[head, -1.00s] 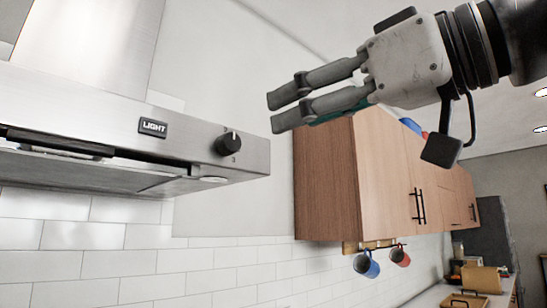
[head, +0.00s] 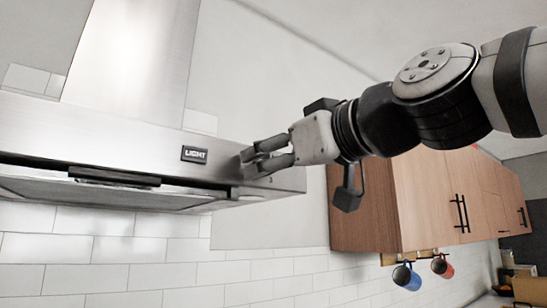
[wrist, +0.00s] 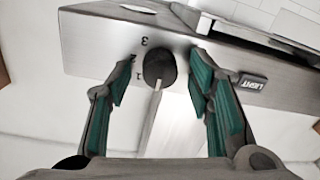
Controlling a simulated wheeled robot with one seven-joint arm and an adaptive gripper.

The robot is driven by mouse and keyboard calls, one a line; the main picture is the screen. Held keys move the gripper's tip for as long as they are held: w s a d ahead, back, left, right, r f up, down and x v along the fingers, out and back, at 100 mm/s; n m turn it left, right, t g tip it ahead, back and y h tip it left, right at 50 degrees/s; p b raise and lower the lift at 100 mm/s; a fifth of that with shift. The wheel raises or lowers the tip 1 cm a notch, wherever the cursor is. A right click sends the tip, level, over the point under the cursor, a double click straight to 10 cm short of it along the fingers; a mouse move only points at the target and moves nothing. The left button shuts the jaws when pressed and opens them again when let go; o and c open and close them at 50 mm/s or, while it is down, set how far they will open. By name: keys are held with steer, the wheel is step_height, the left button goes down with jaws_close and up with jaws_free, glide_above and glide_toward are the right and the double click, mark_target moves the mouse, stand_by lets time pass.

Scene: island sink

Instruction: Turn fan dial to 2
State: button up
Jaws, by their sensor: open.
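The black fan dial (wrist: 160,68) sits on the steel front panel of the range hood (wrist: 100,40) in the wrist view. Its pale pointer points down in that picture, away from the 1, 2 and 3 printed at its left and upper left. My gripper (wrist: 162,62) is open, with one green-padded finger to each side of the dial and visible gaps between pads and dial. In the head view my gripper (head: 246,164) is at the right end of the hood front and hides the dial. Whether the fingertips reach past the dial's face cannot be told.
The LIGHT button (head: 194,154) is on the hood panel left of my gripper. Wooden cabinets (head: 365,195) stand to the right, with a blue mug (head: 406,277) and a red mug (head: 442,266) hanging below. White wall tiles (head: 90,248) are below the hood.

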jaws_close()
steer(key=shift+w+f+m, duration=0.1)
steer(key=shift+m, duration=0.2)
steer(key=m+b, duration=0.2)
steer(key=m, duration=1.5)
steer(key=shift+f+t+b, duration=0.1)
steer(key=shift+t+b, duration=0.2)
steer(key=shift+b, duration=0.05)
steer(key=shift+m, duration=0.4)
